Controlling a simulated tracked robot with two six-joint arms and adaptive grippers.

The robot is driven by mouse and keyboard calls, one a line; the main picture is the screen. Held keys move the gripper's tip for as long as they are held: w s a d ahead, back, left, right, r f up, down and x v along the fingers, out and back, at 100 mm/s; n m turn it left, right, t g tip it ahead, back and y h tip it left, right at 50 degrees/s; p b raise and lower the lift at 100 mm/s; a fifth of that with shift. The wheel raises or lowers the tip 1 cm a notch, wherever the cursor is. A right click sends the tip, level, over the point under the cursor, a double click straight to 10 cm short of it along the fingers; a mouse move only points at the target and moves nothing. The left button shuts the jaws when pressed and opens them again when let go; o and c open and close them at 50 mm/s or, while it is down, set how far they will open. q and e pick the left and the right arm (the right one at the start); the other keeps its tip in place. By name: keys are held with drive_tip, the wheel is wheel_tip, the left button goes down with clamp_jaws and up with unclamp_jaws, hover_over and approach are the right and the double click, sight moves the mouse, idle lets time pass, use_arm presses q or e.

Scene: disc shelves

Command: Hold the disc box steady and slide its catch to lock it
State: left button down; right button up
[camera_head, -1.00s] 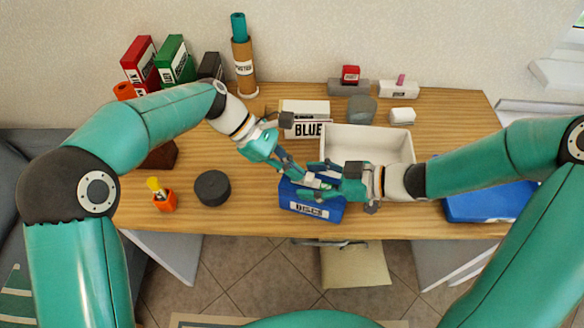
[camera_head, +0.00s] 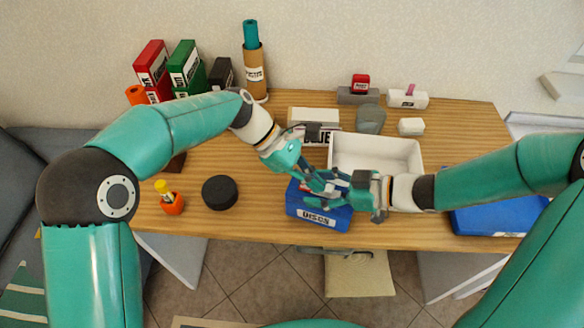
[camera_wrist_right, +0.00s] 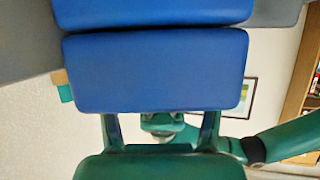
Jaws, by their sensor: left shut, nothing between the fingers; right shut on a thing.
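The blue disc box (camera_head: 320,219), labelled DISCS, is near the front edge of the desk, left of my right gripper. My right gripper (camera_head: 336,192) reaches in from the right and is shut on the box. In the right wrist view, the blue box (camera_wrist_right: 155,70) fills the space just beyond and between the fingers. My left gripper (camera_head: 318,185) is shut and empty, its fingertips over the upper part of the box, close to the right fingers. I cannot tell whether it touches the box. The catch cannot be made out behind the grippers.
A white open bin (camera_head: 412,146) stands behind my right gripper. A larger blue object (camera_head: 490,218) lies at right. Binders (camera_head: 187,66) and a tube (camera_head: 254,75) stand at the back.

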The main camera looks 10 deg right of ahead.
sight(293, 183)
use_arm(q)
drive_tip(key=w+a, duration=0.1)
drive_tip(key=a, duration=0.1)
drive_tip(key=w+a, duration=0.1)
drive_tip(key=a, duration=0.1)
drive_tip(key=shift+w+r, duration=0.2)
drive_tip(key=shift+w, duration=0.1)
drive_tip(key=v, duration=0.9)
drive_tip(key=shift+r, duration=0.15)
use_arm(e)
drive_tip(key=o, duration=1.4)
